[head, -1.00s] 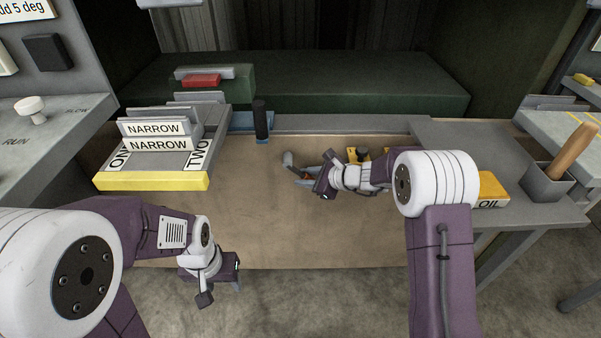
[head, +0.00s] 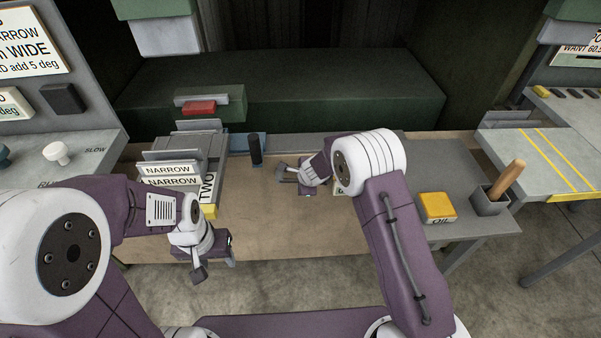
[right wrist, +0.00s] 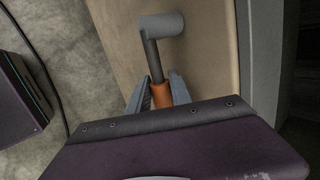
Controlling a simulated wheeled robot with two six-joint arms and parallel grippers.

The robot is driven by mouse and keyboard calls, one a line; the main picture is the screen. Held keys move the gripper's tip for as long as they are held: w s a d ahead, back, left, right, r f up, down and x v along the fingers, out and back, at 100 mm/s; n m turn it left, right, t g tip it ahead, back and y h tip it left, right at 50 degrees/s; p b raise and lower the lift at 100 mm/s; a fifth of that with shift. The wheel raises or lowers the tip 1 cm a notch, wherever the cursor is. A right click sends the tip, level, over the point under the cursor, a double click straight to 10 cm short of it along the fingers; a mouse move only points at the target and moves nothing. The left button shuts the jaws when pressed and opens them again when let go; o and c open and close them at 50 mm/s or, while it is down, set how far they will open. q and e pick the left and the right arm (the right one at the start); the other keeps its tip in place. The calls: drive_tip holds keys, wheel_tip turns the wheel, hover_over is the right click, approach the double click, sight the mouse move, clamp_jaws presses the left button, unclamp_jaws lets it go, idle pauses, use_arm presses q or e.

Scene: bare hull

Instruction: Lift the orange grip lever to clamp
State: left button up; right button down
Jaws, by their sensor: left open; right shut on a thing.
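The orange grip (right wrist: 160,93) of the lever shows in the right wrist view, on a thin grey rod that runs to a grey cylinder (right wrist: 160,25). My right gripper (right wrist: 159,92) is shut on the orange grip, with one finger on each side. In the head view my right gripper (head: 298,180) is at the lever, near the right middle of the bench, and it hides the orange part. My left gripper (head: 215,270) is open and empty, in front of the bench's front edge, well away from the lever.
The tan bench top (head: 255,220) is clear in front of the lever. A black post (head: 255,150) stands behind and left of it. NARROW plates (head: 168,170) stand at left. A yellow OIL block (head: 438,207) and a grey holder (head: 489,202) sit at right.

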use_arm(q)
drive_tip(key=shift+r+p, duration=0.35)
drive_tip(key=shift+r, duration=0.35)
use_arm(e)
drive_tip(key=shift+r, duration=0.15)
drive_tip(key=c, duration=1.5)
unclamp_jaws()
drive_tip(key=shift+o, duration=0.2)
use_arm(q)
drive_tip(key=shift+r+p, duration=0.7)
drive_tip(key=shift+r, duration=0.05)
use_arm(e)
drive_tip(key=v, duration=0.9)
drive_tip(key=shift+a, duration=0.1)
